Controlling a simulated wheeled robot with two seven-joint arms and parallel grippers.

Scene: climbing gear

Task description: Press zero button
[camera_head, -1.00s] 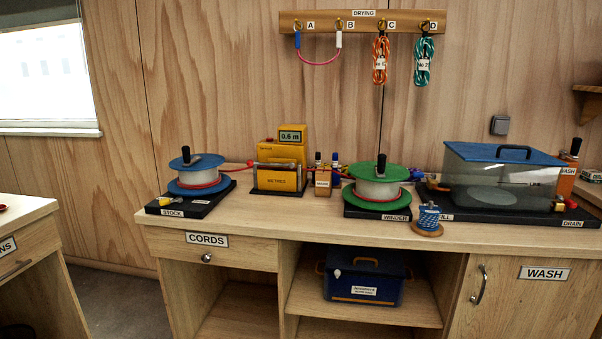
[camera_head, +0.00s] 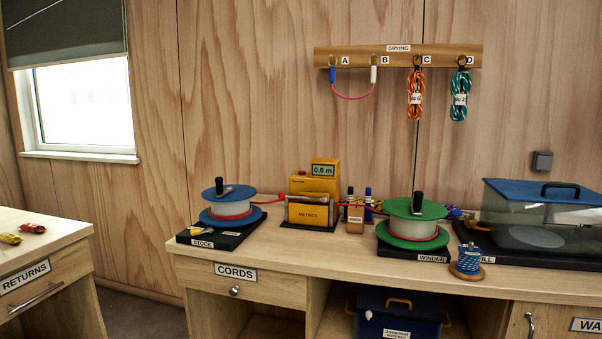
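The yellow metre counter (camera_head: 314,200) stands on the bench between the two spools. Its small display (camera_head: 323,170) on top reads 0.6 m. A red cord (camera_head: 270,201) runs from the blue stock spool (camera_head: 229,205) to the counter and on toward the green winder spool (camera_head: 413,220). Neither of my grippers is in view.
The wooden bench (camera_head: 300,255) has a clear front strip. A clear tank with a blue lid (camera_head: 544,192) is at right, with a blue cord spool (camera_head: 469,262) in front. A RETURNS counter (camera_head: 58,253) stands at left, with a floor gap between.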

